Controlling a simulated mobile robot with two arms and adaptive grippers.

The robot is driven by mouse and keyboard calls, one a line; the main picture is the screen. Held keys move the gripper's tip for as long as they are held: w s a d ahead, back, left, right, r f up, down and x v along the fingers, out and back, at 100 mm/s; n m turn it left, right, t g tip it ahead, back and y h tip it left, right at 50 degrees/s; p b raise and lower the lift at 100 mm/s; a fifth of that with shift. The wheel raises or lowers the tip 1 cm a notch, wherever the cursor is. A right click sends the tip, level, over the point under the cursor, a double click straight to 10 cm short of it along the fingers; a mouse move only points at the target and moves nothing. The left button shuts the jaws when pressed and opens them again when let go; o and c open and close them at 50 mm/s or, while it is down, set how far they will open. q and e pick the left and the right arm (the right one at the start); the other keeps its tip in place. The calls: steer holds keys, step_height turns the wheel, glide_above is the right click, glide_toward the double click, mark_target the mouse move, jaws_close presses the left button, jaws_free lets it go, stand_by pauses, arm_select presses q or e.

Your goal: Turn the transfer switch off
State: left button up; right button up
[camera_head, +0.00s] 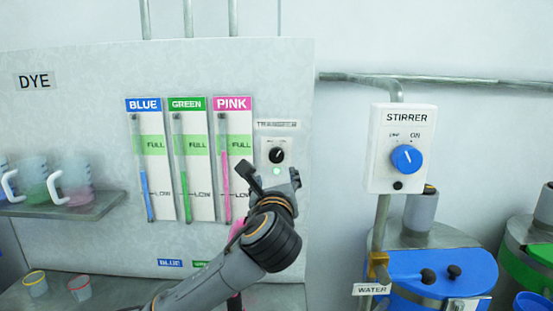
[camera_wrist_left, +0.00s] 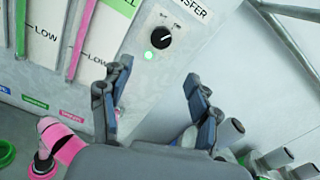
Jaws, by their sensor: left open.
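The transfer switch (camera_head: 277,155) is a small black knob on a white plate under a TRANSFER label (camera_head: 278,125). A green light (camera_head: 277,171) glows just below the knob. In the left wrist view the knob (camera_wrist_left: 162,38) shows a white pointer line, and the lit green lamp (camera_wrist_left: 148,54) sits beside it. My left gripper (camera_head: 271,178) is open and empty in front of the plate, just below the knob in the head view. In the wrist view its two fingers (camera_wrist_left: 153,102) stand apart, with the knob beyond them, untouched. My right gripper is not in view.
Blue, green and pink level gauges (camera_head: 185,155) are left of the switch. A stirrer box (camera_head: 402,150) with a blue knob hangs to the right. A shelf (camera_head: 70,208) with jugs is at left. A blue-lidded drum (camera_head: 440,275) stands lower right.

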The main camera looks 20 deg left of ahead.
mark_target(276, 157)
arm_select(q)
steer(key=p+x, duration=0.3)
steer(key=x, duration=0.9)
steer(key=shift+w+a+r+p, duration=0.1)
steer(key=shift+w+r+p, duration=0.15)
steer(key=shift+p, duration=0.1)
steer(key=shift+w+a+f, duration=0.15)
steer(key=shift+w+a, duration=0.05)
steer(key=shift+w, duration=0.5)
steer(key=c, duration=1.2)
